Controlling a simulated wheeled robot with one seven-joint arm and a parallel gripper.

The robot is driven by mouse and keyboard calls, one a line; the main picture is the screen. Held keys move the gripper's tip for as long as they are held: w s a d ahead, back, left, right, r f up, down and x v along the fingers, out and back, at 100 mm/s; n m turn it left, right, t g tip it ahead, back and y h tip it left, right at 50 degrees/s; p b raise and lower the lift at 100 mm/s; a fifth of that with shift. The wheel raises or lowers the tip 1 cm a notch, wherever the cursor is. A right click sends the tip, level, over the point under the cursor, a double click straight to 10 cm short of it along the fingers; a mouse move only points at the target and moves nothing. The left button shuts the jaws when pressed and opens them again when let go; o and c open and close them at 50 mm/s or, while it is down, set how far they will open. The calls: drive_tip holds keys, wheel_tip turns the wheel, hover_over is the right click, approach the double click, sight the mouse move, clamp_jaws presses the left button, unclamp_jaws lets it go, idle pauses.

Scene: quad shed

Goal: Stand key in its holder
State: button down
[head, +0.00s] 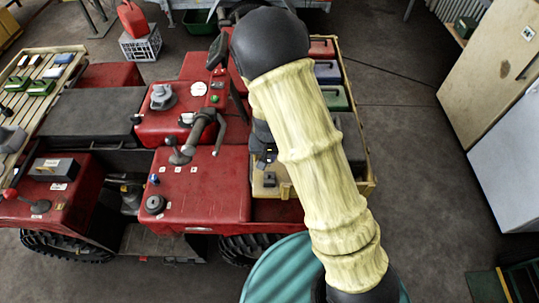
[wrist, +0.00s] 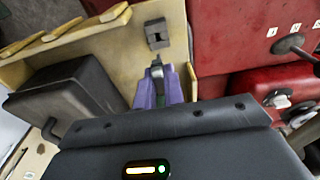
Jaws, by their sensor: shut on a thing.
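My gripper (wrist: 159,90) shows in the wrist view as two purple fingers, shut on a small grey key (wrist: 157,72). Only the key's upper end shows between the fingertips; the rest is hidden. The holder (wrist: 157,34), a dark grey block with a square opening, sits on the pale wooden tray just beyond the key. The key appears apart from it, though the gap in depth is hard to judge. In the head view a small dark block on the tray, probably the holder (head: 270,180), shows left of my arm, which hides most of the gripper area.
The wooden tray (head: 371,188) holds several coloured bins and a dark box (wrist: 75,92). The red quad (head: 215,190) lies left of it, with handlebars (head: 205,120) and knobs close by. Open floor (head: 415,150) lies to the right.

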drive_tip(key=shift+f+b, duration=2.3)
drive_tip(key=shift+f, duration=0.45)
drive_tip(key=shift+s+d+r, duration=0.1)
drive_tip(key=shift+s+d, duration=0.05)
drive_tip(key=shift+s, duration=0.1)
drive_tip(key=shift+w, duration=0.15)
drive_tip(key=shift+f+b, duration=1.35)
drive_tip(key=shift+f, duration=0.55)
drive_tip(key=c, duration=1.4)
unclamp_jaws()
